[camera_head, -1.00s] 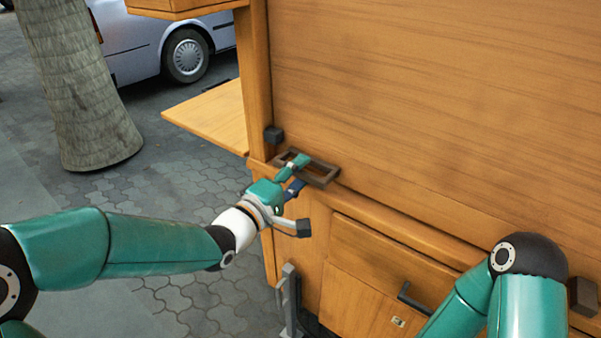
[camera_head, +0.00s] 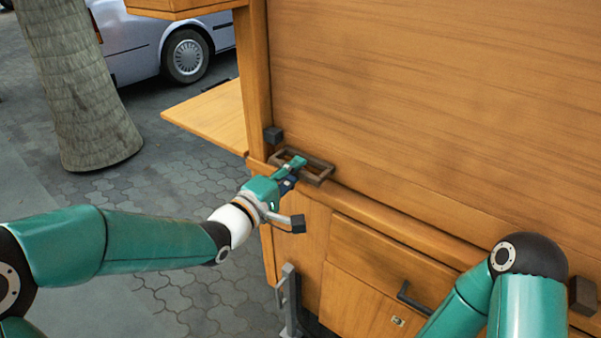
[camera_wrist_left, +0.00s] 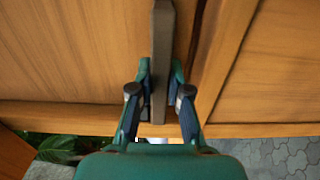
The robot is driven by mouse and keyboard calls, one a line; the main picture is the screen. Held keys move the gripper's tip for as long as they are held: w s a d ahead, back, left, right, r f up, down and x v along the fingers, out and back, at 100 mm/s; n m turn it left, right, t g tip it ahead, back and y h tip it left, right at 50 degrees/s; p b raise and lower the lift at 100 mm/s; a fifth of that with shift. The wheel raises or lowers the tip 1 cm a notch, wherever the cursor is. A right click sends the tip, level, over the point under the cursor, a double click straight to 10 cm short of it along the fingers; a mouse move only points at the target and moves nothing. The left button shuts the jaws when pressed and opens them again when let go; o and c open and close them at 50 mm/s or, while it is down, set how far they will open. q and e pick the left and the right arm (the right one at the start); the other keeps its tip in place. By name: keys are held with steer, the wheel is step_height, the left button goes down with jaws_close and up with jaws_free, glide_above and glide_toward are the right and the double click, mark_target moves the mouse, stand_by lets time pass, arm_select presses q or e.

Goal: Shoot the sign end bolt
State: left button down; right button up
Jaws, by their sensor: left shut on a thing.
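A dark brown rectangular loop, which looks like the bolt (camera_head: 322,176), lies on the ledge at the left end of the large wooden panel (camera_head: 430,110). My left gripper (camera_head: 294,168) is shut on the bolt. In the left wrist view, the fingers (camera_wrist_left: 159,92) press on both sides of the bolt's dark bar (camera_wrist_left: 162,40). A small dark block (camera_head: 273,134) sits on the post just beyond the loop. Whether the bolt touches this block I cannot tell. My right arm comes in at the lower right; its gripper is out of view.
A drawer with a dark handle (camera_head: 412,298) is below the ledge. Another dark block (camera_head: 583,296) is at the far right. A wooden side shelf (camera_head: 212,116) sticks out left of the post. A tree trunk (camera_head: 80,90) and a parked car (camera_head: 165,45) stand behind.

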mark_target(276, 166)
arm_select(q)
steer(key=w+a, duration=0.2)
steer(key=a, duration=0.1)
steer(key=shift+w+a+f+p, duration=0.15)
steer(key=shift+w+a+p, duration=0.05)
steer(key=shift+a+p, duration=0.1)
steer(key=c, duration=1.1)
jaws_free()
steer(key=shift+w, duration=0.1)
steer(key=shift+s, duration=0.2)
steer(key=v, duration=1.1)
steer(key=shift+s+a, duration=0.2)
steer(key=shift+s, duration=0.05)
